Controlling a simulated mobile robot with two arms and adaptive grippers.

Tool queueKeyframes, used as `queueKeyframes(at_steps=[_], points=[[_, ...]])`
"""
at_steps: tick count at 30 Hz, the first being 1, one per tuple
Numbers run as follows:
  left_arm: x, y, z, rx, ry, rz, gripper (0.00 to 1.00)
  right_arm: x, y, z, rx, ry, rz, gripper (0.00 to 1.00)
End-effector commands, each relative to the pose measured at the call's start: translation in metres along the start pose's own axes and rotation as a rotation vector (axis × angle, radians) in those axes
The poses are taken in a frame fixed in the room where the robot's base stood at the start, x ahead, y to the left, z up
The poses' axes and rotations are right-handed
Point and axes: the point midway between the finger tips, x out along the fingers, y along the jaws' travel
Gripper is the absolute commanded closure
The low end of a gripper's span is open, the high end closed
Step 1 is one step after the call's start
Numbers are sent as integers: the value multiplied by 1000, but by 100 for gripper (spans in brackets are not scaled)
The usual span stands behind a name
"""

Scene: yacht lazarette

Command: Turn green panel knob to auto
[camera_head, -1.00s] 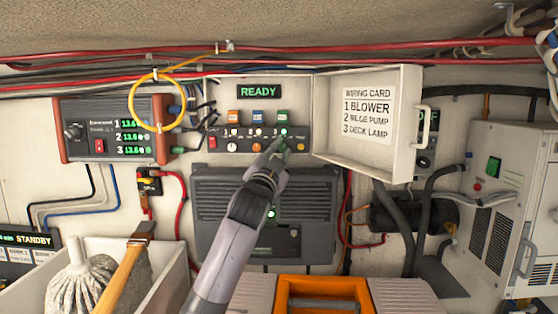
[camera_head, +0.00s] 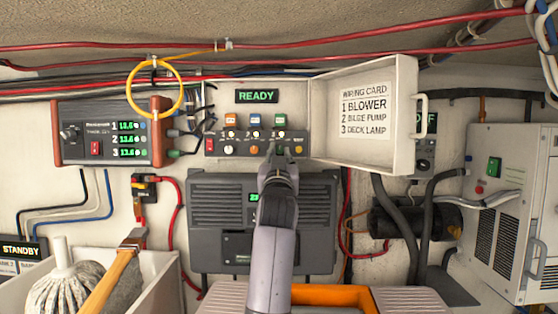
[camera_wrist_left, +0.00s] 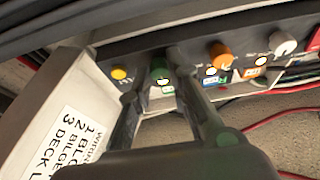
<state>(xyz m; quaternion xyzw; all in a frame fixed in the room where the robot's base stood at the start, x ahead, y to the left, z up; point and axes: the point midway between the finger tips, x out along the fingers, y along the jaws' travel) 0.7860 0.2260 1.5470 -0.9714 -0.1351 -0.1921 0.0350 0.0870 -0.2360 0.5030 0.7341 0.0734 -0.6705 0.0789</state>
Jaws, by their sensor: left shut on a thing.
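The control panel (camera_head: 216,150) hangs on the back wall under a green READY sign (camera_head: 257,96). In the left wrist view the green knob (camera_wrist_left: 160,70) sits between the yellow button (camera_wrist_left: 119,73) and the orange knob (camera_wrist_left: 221,55). My left gripper (camera_head: 278,150) is at the panel below the green label (camera_head: 281,119). In the left wrist view its fingers stand on either side of the green knob, shut on it. The gripper hides this knob in the head view, and its pointer cannot be read. My right gripper is out of view.
An open white cover (camera_head: 325,132) with a wiring card stands right of the panel. A white knob (camera_head: 229,150) is on the panel's left. A grey unit (camera_head: 205,210) is below. A yellow cable loop (camera_head: 129,88) hangs left.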

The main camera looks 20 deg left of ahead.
Motion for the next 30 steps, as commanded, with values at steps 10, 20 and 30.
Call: queueKeyframes(at_steps=[10,20,30], points=[[0,1,4,-16,-8,-6,100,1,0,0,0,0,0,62],[0,1,3,-15,-6,-6,71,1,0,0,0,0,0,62],[0,0,1,-15,-2,-6,62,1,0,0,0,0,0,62]])
